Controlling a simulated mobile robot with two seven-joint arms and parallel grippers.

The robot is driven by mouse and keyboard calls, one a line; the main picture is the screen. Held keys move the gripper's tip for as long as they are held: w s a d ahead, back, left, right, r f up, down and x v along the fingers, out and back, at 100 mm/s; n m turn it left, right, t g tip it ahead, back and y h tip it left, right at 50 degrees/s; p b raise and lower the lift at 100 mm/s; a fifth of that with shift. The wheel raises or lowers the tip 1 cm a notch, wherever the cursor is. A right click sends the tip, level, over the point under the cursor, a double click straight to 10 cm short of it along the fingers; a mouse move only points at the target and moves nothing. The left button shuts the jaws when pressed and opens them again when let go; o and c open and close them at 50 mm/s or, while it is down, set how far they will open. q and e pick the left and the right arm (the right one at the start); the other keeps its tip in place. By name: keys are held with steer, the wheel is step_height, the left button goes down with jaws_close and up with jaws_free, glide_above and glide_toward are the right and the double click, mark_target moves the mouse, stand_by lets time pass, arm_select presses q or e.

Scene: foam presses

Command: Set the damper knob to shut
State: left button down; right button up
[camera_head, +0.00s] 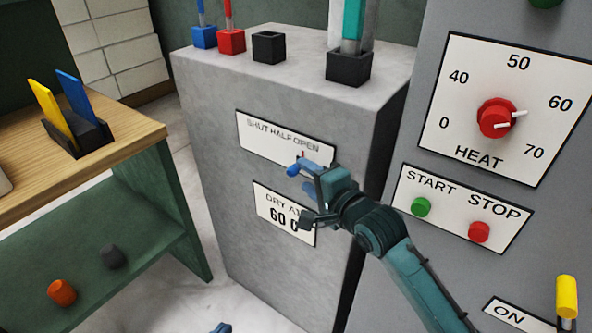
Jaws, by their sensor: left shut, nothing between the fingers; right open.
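The damper plate (262,146) reads "SHUT HALF OPEN" and is on the front of the grey cabinet. A small blue knob (294,170) sticks out at its lower edge, with a short red mark above it, below the right part of the lettering. I cannot tell the exact setting. My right gripper (318,196) is open, close to the right of the knob, and hides part of the plate. I cannot tell whether it touches the knob. Only a bluish tip of my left gripper (221,328) shows at the bottom edge, shut and away from the knob.
A "DRY AIR" plate (268,206) sits below, partly covered by my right gripper. At right, a grey panel carries a red heat dial (496,118), a green button (421,207), a red button (479,232) and a yellow lever (567,284). A wooden-topped bench (125,140) stands left.

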mark_target(299, 171)
steer(key=x, duration=0.5)
jaws_close()
stand_by(0.4)
